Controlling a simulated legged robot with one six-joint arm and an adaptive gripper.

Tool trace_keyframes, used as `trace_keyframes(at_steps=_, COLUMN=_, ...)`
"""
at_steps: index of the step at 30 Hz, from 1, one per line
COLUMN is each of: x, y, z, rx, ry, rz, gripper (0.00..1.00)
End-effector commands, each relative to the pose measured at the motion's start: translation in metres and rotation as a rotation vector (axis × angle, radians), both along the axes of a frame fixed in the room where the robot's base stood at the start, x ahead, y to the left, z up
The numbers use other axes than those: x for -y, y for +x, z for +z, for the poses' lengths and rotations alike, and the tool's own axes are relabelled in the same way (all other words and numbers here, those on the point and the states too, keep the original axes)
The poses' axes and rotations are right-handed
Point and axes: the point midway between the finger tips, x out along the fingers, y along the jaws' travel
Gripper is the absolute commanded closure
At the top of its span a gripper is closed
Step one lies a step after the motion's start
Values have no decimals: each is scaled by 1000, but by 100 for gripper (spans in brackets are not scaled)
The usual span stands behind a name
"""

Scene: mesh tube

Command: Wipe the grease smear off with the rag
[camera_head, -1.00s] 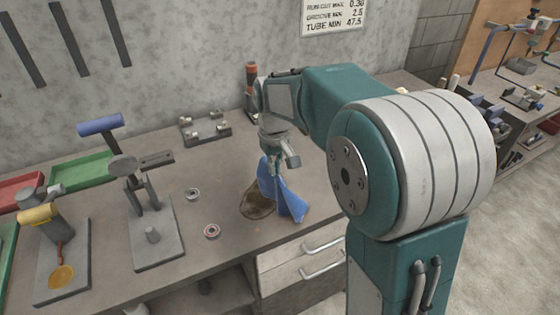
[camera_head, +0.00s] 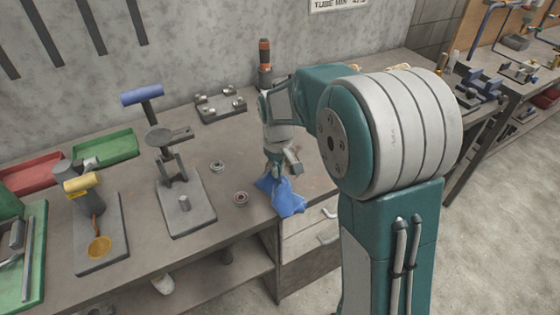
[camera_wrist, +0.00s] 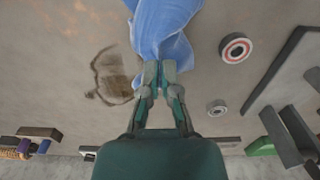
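The blue rag (camera_head: 285,198) hangs bunched from my gripper (camera_head: 276,176) and touches the bench top near its front edge. In the wrist view my gripper (camera_wrist: 159,72) is shut on the rag (camera_wrist: 165,28). The grease smear (camera_wrist: 112,80) shows in the wrist view just left of the rag, as a brown patch with a thin dark outline. In the head view I cannot make out the smear; my gripper and the rag cover that area.
Two small round bearings (camera_head: 240,198) (camera_head: 218,167) lie beside the rag on the bench (camera_head: 140,262). A stand with a blue handle (camera_head: 142,96) and one with a yellow part (camera_head: 82,184) stand further left. An orange-topped bottle (camera_head: 265,60) stands behind my arm.

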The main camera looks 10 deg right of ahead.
Motion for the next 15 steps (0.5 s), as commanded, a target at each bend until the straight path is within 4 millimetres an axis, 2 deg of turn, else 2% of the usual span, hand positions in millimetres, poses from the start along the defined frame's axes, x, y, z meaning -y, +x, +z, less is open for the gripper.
trace_keyframes(at_steps=9, x=2, y=-1, z=-34, rx=-3, ry=2, rz=0, gripper=100)
trace_keyframes(at_steps=15, x=2, y=-1, z=-44, rx=-1, ry=3, rz=0, gripper=100)
